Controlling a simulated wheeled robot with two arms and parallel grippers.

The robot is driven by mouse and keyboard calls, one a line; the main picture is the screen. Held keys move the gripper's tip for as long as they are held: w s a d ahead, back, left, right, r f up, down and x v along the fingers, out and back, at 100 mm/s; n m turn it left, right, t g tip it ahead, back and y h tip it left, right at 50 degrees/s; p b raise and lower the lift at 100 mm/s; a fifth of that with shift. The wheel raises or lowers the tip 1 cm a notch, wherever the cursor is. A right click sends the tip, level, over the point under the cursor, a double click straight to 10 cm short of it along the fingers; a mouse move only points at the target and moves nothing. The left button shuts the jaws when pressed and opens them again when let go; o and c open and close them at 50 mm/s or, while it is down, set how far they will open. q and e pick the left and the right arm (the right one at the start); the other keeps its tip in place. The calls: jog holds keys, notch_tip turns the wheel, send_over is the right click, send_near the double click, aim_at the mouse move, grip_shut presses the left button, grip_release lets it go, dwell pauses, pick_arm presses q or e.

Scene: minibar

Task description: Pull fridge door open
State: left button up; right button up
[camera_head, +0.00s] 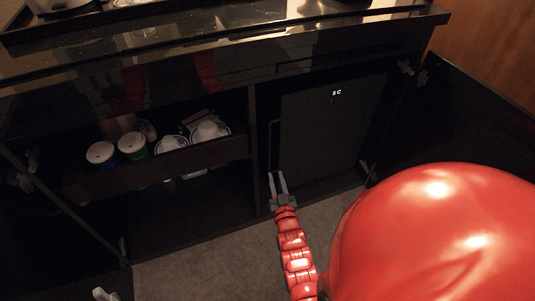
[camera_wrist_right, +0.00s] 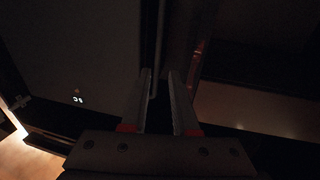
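The fridge door (camera_head: 325,135) is a dark panel with a small lit "SC" mark, inside the right cabinet bay; it looks shut. Its thin vertical handle (camera_head: 271,140) runs along the door's left edge. My right gripper (camera_head: 277,174) is at the lower end of the handle, fingers pointing up. In the right wrist view the right gripper (camera_wrist_right: 160,74) is open, and the handle (camera_wrist_right: 160,40) runs down between its fingertips. Contact cannot be told. The fridge door (camera_wrist_right: 75,50) fills the left there. A pale tip at the bottom left of the head view may be my left gripper (camera_head: 104,294).
The cabinet door on the right (camera_head: 460,120) stands open. The left bay has a drawer (camera_head: 165,168) with cups and lidded containers, and an open door (camera_head: 60,205). The glossy countertop (camera_head: 210,45) is above. Carpet (camera_head: 220,250) lies clear in front.

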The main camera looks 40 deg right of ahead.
jog(key=b+x, duration=0.4)
jog(key=x, duration=1.3)
jog(key=shift+d+f, duration=0.3)
jog(key=shift+f, duration=0.15)
jog(key=shift+w, duration=0.15)
grip_shut()
dwell(0.4)
